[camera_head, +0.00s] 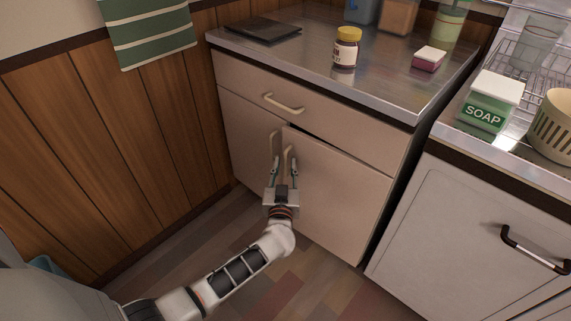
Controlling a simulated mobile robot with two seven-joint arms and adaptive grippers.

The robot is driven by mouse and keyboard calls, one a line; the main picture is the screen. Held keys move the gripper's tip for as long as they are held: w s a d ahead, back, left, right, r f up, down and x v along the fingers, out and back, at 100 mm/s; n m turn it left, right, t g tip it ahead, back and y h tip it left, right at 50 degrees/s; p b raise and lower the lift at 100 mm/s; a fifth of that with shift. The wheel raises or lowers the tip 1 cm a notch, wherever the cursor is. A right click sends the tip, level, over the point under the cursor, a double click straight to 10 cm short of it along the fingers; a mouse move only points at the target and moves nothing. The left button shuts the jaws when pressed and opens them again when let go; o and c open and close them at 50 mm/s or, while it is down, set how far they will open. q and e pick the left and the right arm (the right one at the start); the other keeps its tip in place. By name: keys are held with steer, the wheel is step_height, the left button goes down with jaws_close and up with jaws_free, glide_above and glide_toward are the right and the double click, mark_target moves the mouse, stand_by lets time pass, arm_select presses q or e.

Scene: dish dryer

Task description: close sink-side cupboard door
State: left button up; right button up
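The cupboard's right door (335,195), on the side nearer the dish rack, stands slightly ajar. A dark gap shows along its top edge, and its left edge sits out from the frame. The left door (241,140) looks flush. Each door has a pale upright handle near the middle: the left handle (274,143) and the right handle (288,154). My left gripper (282,167) is in front of these handles with its two fingers apart. It looks empty; whether it touches the right door or handle I cannot tell. My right gripper is not in view.
A closed drawer (322,122) is above the doors, under a metal counter (300,60) with a jar (346,48) and sponge (429,58). A white appliance front (465,235) stands to the right. Wood panelling (100,150) bounds the left; floor in front is clear.

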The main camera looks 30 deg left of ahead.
mark_target(291, 157)
arm_select(q)
steer(key=shift+r, duration=0.1)
jaws_close()
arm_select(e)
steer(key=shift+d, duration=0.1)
arm_select(q)
steer(key=shift+w+r+m+t+h+p, duration=0.2)
steer(key=shift+w+m+t+h+p, duration=0.25)
steer(key=shift+w, duration=0.7)
steer(key=shift+w+f+h, duration=0.1)
steer(key=shift+w+h, duration=0.15)
steer(key=shift+w, duration=0.05)
steer(key=shift+c, duration=1.7)
jaws_free()
steer(key=o, duration=0.3)
steer(key=shift+w+f, duration=0.1)
steer(key=shift+w, duration=0.05)
steer(key=shift+o, duration=0.2)
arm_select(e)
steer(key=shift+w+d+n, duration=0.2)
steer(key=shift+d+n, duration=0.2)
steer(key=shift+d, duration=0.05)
